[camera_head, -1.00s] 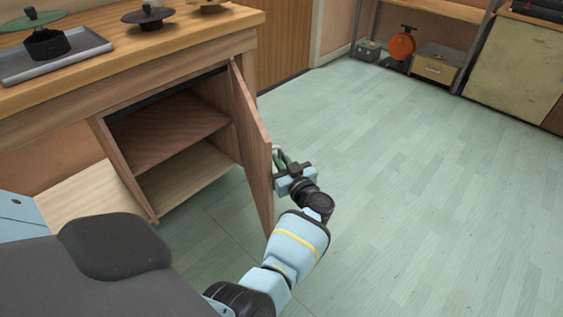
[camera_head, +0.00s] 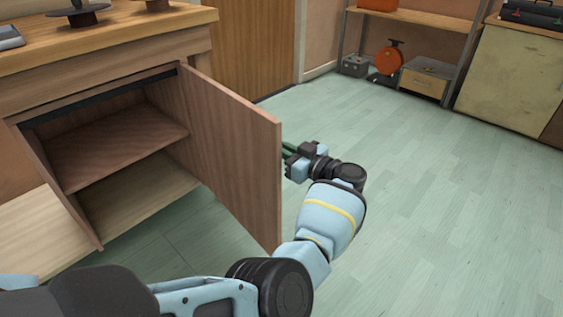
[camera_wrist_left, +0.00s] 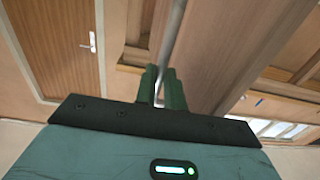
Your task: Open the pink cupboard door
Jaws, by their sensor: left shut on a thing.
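The cupboard door (camera_head: 228,150) is a pinkish-brown wooden panel, hinged on the cupboard's right side. It stands swung out, and the cupboard (camera_head: 120,150) shows its open inside with a shelf. My left gripper (camera_head: 288,150) is at the outer face of the door, near its free edge, with the fingertips partly hidden behind the panel. In the left wrist view, the green fingers (camera_wrist_left: 162,88) are closed on a grey bar handle (camera_wrist_left: 173,40) beside the door panel (camera_wrist_left: 215,50). The head view does not show the handle. My right gripper is not in view.
A wooden worktop (camera_head: 130,35) over the cupboard carries dark disc-shaped objects (camera_head: 78,15). A shelf unit with an orange reel (camera_head: 389,60) and a drawer box (camera_head: 424,80) stands at the back. The pale green floor (camera_head: 440,200) right of my arm is clear.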

